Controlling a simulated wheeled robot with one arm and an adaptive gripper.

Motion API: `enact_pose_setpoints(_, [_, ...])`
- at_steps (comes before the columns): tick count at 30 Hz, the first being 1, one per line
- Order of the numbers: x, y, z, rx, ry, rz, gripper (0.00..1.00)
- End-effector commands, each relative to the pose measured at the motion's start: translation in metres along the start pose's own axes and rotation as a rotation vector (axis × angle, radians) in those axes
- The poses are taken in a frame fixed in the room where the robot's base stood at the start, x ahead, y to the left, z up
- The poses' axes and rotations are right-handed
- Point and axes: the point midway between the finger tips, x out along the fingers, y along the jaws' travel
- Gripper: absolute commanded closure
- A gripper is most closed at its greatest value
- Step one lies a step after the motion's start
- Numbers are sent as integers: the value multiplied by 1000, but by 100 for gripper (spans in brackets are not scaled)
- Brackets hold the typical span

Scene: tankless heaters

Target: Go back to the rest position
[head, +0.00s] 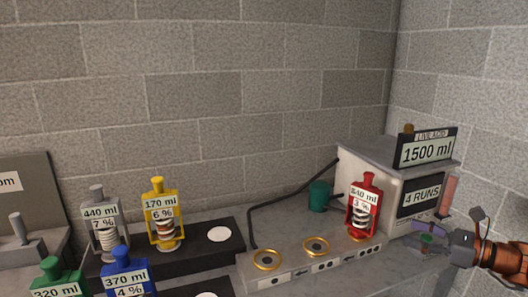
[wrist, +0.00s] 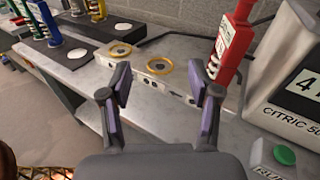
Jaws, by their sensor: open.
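My gripper (head: 454,243) is at the lower right in the head view, in front of the white machine. In the wrist view my gripper (wrist: 160,98) is open, with nothing between its two fingers. A red heater (head: 364,206) labelled 840 ml and 3 % stands at the right end of the grey bench unit. It also shows in the wrist view (wrist: 231,45), beyond the right finger and apart from it as far as I can tell.
The white machine (head: 378,178) carries a 1500 ml sign (head: 427,149). Two gold rings (head: 267,260) on the bench unit are empty. Yellow (head: 164,210), grey (head: 98,215), blue (head: 125,272) and green (head: 56,280) heaters stand left. A green button (wrist: 284,154) is at the lower right.

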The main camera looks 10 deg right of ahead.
Motion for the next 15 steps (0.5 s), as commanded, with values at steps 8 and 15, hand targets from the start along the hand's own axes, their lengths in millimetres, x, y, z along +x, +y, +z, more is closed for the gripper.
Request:
enact_pose_setpoints(8, [56, 61, 16, -140, 95, 196, 38])
enact_pose_setpoints(15, [107, 164, 25, -383, 224, 505, 38])
